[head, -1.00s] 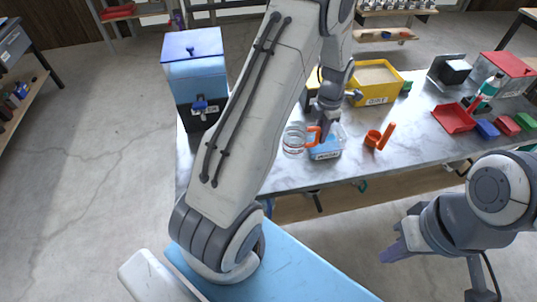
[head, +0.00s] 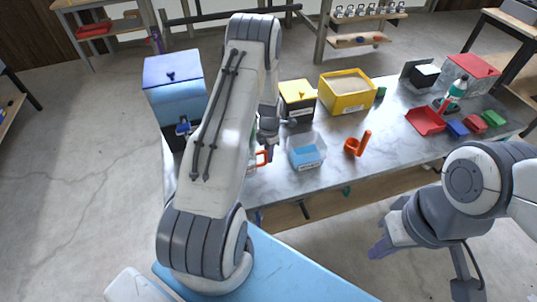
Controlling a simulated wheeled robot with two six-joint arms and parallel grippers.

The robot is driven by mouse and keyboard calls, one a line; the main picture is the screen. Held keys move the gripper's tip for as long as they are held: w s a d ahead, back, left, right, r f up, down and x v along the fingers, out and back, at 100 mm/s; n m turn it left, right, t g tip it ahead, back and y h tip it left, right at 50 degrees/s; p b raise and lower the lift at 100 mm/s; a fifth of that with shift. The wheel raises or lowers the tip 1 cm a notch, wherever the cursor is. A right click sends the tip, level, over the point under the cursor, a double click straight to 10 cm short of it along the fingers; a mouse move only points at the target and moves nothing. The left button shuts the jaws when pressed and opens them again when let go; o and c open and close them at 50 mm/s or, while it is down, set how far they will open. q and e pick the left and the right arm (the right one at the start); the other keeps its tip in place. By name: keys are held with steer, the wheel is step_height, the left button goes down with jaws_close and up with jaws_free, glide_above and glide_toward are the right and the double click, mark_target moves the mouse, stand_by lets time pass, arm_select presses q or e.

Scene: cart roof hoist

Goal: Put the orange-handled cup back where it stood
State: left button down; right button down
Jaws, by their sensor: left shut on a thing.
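The orange-handled cup is mostly hidden behind my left arm; its orange handle (head: 262,157) and a sliver of clear glass show just right of the arm. My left gripper (head: 268,149) is shut on the handle. It holds the cup over the near left part of the marble-topped table (head: 390,120). I cannot tell whether the cup touches the table top. My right gripper (head: 379,247) is empty, in front of the table's near edge, and its finger gap is unclear.
A blue dispenser (head: 172,75) stands at the table's left end. A clear bin with blue contents (head: 305,150) is right of the cup, then an orange scoop (head: 355,145). Yellow bins (head: 346,92) stand behind. A red dustpan (head: 426,120) lies further right.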

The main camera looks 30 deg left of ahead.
arm_select(q)
steer(key=shift+f, duration=0.7)
steer(key=shift+f, duration=0.25)
steer(key=c, duration=0.8)
jaws_free()
steer(key=shift+r, duration=0.1)
